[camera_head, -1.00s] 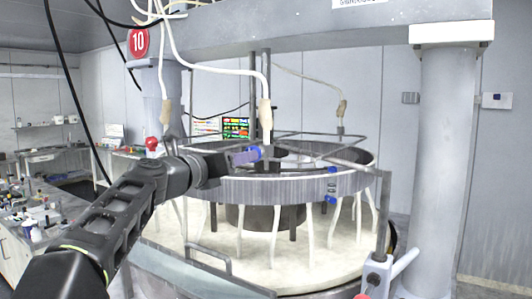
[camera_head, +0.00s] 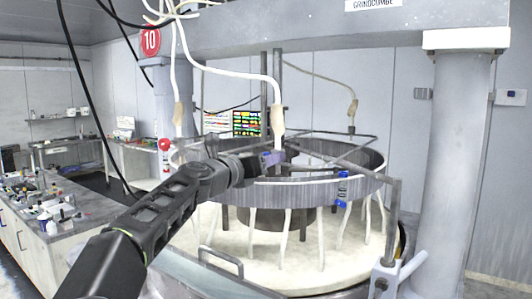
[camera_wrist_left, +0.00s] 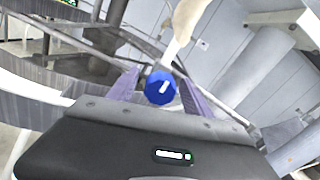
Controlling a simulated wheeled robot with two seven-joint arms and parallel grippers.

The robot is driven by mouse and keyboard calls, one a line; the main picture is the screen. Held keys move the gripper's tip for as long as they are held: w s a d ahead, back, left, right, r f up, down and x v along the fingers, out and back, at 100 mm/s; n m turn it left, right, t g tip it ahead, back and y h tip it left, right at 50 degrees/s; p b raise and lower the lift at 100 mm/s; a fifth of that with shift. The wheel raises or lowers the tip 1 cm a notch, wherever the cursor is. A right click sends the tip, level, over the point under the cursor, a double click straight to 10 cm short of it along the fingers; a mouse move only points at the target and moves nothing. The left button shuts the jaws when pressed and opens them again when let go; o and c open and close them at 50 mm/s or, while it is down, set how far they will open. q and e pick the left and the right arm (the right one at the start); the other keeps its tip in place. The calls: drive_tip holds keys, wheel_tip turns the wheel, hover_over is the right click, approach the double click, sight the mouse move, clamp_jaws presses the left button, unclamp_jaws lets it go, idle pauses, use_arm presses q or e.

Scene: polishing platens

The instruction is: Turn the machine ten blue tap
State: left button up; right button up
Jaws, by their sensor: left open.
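The number ten sign (camera_head: 150,41) is a red disc on the machine at the upper left of the head view. My left gripper (camera_head: 272,160) is at the near rim of the machine's raised ring, below a hanging white hose. In the left wrist view a round blue tap (camera_wrist_left: 160,88) with a white mark on its face sits between the two purple fingers of my open left gripper (camera_wrist_left: 158,77). I cannot tell whether the fingers touch it. In the head view the fingers mostly hide this tap. My right gripper is not in view.
The grey metal ring (camera_head: 300,193) stands above a pale round platen (camera_head: 270,255). More blue fittings (camera_head: 343,189) are on the ring to the right. A thick grey column (camera_head: 455,160) stands at the right. A cluttered workbench (camera_head: 60,225) is at the left.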

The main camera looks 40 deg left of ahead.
use_arm(q)
drive_tip(key=shift+w, duration=0.1)
drive_tip(key=shift+c, duration=0.5)
clamp_jaws()
